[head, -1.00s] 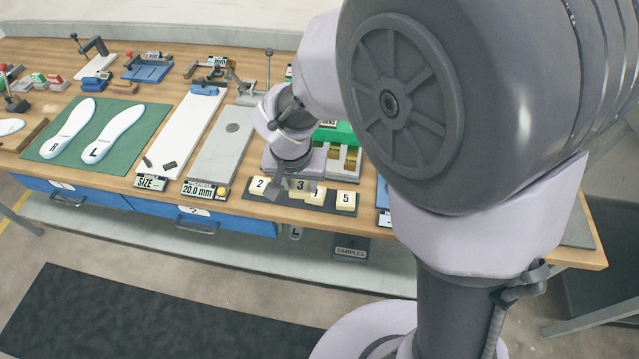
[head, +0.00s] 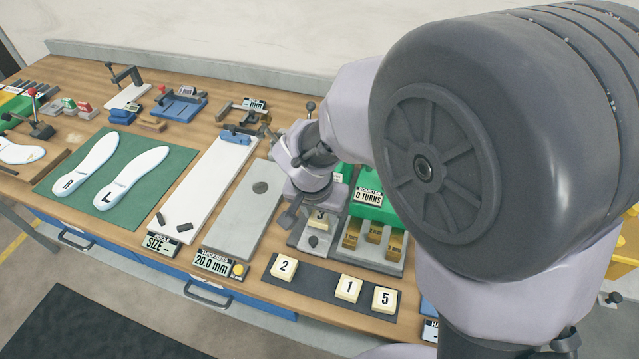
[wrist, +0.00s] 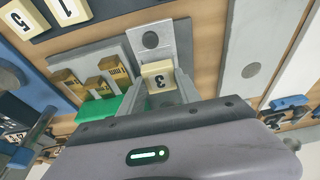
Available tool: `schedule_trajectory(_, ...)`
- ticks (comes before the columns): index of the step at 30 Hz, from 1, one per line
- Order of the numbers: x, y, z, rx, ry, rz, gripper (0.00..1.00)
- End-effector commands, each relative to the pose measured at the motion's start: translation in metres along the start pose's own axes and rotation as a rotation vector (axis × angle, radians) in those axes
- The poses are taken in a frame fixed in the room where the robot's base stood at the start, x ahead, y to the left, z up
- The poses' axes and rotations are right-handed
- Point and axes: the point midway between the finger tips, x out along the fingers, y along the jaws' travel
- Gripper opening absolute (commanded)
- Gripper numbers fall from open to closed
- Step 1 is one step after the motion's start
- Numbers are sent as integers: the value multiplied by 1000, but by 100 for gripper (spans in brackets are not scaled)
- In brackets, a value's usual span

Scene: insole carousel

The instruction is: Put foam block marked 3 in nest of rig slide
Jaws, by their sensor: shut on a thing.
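The cream foam block marked 3 (head: 319,217) is held in my gripper (head: 306,214), over the grey rig slide (head: 313,241). In the wrist view, the block (wrist: 158,76) shows its number upside down, with the slide plate (wrist: 150,40) and its dark round knob just beyond it. My gripper is shut on the block. The nest is hidden by the block and gripper, and I cannot tell whether the block touches the slide.
The dark block tray (head: 318,290) in front holds blocks 2 (head: 284,267), 1 (head: 348,288) and 5 (head: 384,298). Several brass-coloured pieces (head: 373,236) and the green counter housing (head: 378,206) stand close right of the slide. A grey thickness plate (head: 243,215) lies left.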

Motion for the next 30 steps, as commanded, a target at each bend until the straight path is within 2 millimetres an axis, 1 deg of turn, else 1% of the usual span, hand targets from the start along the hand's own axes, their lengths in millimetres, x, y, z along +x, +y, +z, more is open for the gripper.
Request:
schedule_trajectory(1,10,0,3,0,0,0,0)
schedule_trajectory(5,17,0,5,1,0,0,0)
schedule_trajectory(16,17,0,5,1,0,0,0)
schedule_trajectory(30,23,0,6,1,0,-1,0)
